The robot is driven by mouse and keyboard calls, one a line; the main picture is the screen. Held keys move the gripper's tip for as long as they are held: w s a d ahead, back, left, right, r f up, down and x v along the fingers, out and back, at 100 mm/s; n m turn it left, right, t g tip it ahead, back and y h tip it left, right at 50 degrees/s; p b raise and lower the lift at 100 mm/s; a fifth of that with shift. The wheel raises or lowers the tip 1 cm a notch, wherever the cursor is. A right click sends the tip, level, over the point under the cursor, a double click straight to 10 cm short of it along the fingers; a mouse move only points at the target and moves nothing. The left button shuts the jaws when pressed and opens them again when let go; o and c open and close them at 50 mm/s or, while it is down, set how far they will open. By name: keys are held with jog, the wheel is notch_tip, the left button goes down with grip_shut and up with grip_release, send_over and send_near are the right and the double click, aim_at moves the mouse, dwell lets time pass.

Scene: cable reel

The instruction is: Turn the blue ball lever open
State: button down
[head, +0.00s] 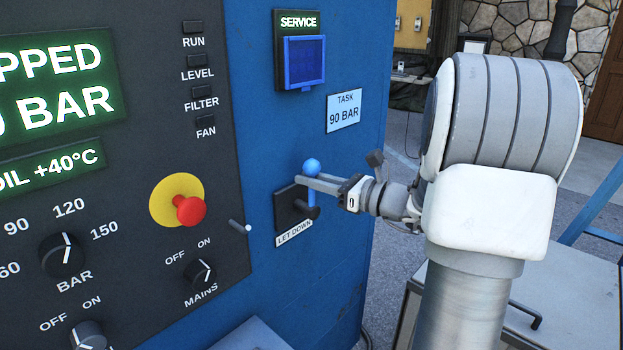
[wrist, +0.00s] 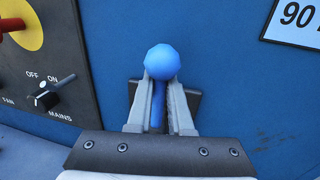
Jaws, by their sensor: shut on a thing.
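The blue ball lever (head: 312,167) stands upright on a dark plate (head: 288,207) labelled LET DOWN, on the side of the blue cabinet. Its round blue ball is at the top of a blue stem. My gripper (head: 308,182) reaches in from the right, with its fingers just below the ball. In the wrist view the ball (wrist: 162,63) sits at the fingertips, and my gripper (wrist: 161,92) is shut on the lever, one finger on each side of the stem. The fingers and the ball hide part of the stem and the plate.
Left of the lever are a grey peg (head: 240,227), a red emergency button (head: 187,209) on a yellow disc, and a MAINS knob (head: 200,272). A grey table (head: 560,315) stands at the lower right.

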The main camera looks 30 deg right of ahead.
jog(key=shift+d+r, duration=0.1)
jog(key=shift+r, duration=0.25)
dwell(0.5)
jog(key=shift+w+d+r+m+p, duration=0.15)
jog(key=shift+d+m+p, duration=0.2)
jog(key=shift+p, duration=0.55)
jog(key=m+p, duration=0.1)
jog(key=d+m+p, duration=0.1)
jog(key=p, duration=0.1)
jog(key=shift+w+d+t, duration=0.15)
jog(key=shift+w+t, duration=0.15)
jog(key=w+d+f+m+t+h+p, duration=0.1)
jog(key=f+m+p, duration=0.3)
jog(key=m, duration=0.5)
jog(key=w+d+f+m+t+h+p, duration=0.1)
jog(key=d+f+m+p, duration=0.3)
jog(key=m+p, duration=0.4)
jog(key=shift+d+f+m+t+h+p, duration=0.35)
jog(key=shift+t+p, duration=0.1)
jog(key=shift+t, duration=0.15)
jog(key=shift+s, duration=0.1)
jog(key=c, duration=0.8)
grip_release()
jog(key=shift+f, duration=0.1)
jog(key=shift+c, duration=0.2)
